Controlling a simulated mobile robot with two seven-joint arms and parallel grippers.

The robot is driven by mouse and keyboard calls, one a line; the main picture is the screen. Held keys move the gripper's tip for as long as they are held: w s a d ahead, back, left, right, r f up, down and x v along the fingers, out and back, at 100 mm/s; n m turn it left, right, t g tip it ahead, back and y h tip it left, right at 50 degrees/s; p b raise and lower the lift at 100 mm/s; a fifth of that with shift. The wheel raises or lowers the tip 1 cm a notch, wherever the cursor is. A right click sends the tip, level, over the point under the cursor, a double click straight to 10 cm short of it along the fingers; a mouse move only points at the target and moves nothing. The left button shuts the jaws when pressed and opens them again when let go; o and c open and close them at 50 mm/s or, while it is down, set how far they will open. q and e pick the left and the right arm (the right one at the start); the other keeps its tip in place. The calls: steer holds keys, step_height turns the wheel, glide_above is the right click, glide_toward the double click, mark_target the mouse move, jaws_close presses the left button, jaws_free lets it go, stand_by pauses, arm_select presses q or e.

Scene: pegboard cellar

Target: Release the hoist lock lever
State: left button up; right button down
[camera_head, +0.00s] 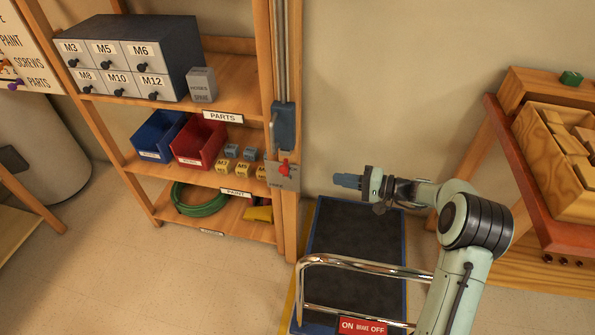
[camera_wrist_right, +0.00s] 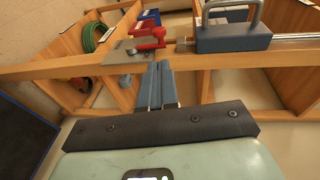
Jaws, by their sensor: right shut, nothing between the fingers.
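The red lock lever (camera_head: 284,168) sits on a grey metal plate (camera_head: 278,180) on the front right post of the wooden shelf. In the right wrist view the red lever (camera_wrist_right: 150,40) stands just beyond my fingertips, on its plate (camera_wrist_right: 123,53). The blue hoist carriage (camera_head: 284,127) with its grey handle is on the vertical rail above the plate; it also shows in the right wrist view (camera_wrist_right: 232,38). My right gripper (camera_head: 337,180) is shut and empty, pointing left toward the lever with a gap between. My left gripper is out of view.
The shelf holds a drawer cabinet (camera_head: 133,58), a blue bin (camera_head: 157,136), a red bin (camera_head: 198,143), and a green hose (camera_head: 200,203). A platform cart (camera_head: 345,235) with a chrome handle stands below my right arm. A workbench (camera_head: 535,195) is at right.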

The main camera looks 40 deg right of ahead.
mark_target(285, 168)
steer(key=b+x, duration=0.3)
steer(key=x, duration=1.1)
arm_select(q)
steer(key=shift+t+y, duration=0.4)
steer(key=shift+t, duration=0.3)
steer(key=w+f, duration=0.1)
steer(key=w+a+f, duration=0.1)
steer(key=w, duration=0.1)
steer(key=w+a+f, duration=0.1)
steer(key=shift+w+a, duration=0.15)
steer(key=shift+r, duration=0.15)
arm_select(e)
steer(key=shift+a+r, duration=0.1)
steer(key=shift+r, duration=0.05)
steer(key=g+p, duration=0.1)
steer(key=w+a+r+g+h+p, duration=0.1)
steer(key=p, duration=0.1)
steer(key=shift+w+a+r, duration=0.15)
steer(key=shift+w, duration=0.1)
steer(key=shift+w+a+f+n+h, duration=0.2)
steer(key=shift+w+a+n+h, duration=0.15)
steer(key=shift+w, duration=0.2)
steer(key=shift+w+a, duration=0.1)
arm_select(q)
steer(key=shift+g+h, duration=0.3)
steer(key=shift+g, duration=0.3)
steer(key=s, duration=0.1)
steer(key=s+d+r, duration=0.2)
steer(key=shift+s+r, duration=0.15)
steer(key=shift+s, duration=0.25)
